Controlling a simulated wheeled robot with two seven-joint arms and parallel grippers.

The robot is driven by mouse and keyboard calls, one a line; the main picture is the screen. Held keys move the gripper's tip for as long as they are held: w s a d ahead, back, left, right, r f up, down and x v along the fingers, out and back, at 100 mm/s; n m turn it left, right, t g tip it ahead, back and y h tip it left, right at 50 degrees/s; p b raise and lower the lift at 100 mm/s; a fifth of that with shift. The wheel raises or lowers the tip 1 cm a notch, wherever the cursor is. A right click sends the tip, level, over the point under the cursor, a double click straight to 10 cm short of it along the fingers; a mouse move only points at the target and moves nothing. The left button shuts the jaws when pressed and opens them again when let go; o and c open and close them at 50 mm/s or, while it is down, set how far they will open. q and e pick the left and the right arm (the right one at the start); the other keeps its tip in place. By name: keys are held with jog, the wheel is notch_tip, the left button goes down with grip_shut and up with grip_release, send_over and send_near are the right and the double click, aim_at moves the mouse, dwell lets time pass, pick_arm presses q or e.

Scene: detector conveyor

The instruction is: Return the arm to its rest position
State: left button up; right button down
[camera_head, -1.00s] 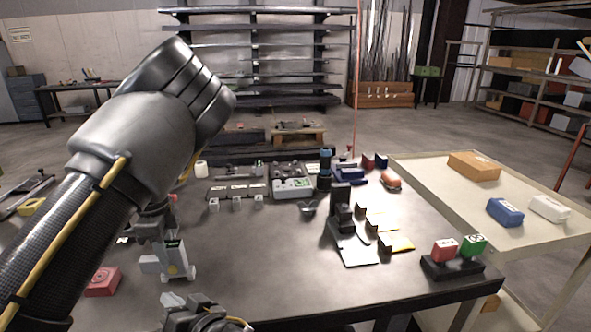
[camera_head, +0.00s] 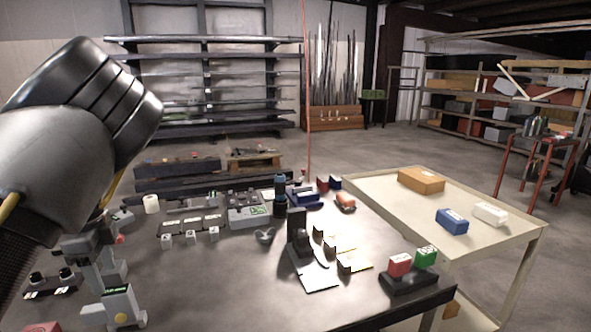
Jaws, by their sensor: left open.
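My left arm comes in from the left, its large grey elbow (camera_head: 75,100) raised high at the left edge. My left gripper (camera_head: 103,290) hangs low at the lower left, over the near left part of the dark table (camera_head: 215,285). It is open. A pale grey block with a dark label and a yellow round mark (camera_head: 122,308) shows at its lower end; I cannot tell whether this is part of the gripper or a separate thing. Nothing is clearly held. My right gripper is not in view.
A black stand (camera_head: 297,230), a dark holder (camera_head: 410,280) with red (camera_head: 400,264) and green (camera_head: 425,256) blocks, and several small devices stand on the table. A cream cart (camera_head: 445,178) on the right carries orange, blue and white boxes. Table space right of the gripper is clear.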

aim_at(110, 291)
pick_arm(q)
jog(key=shift+r, duration=0.7)
jog(key=shift+f, duration=0.1)
jog(key=shift+f, duration=3.95)
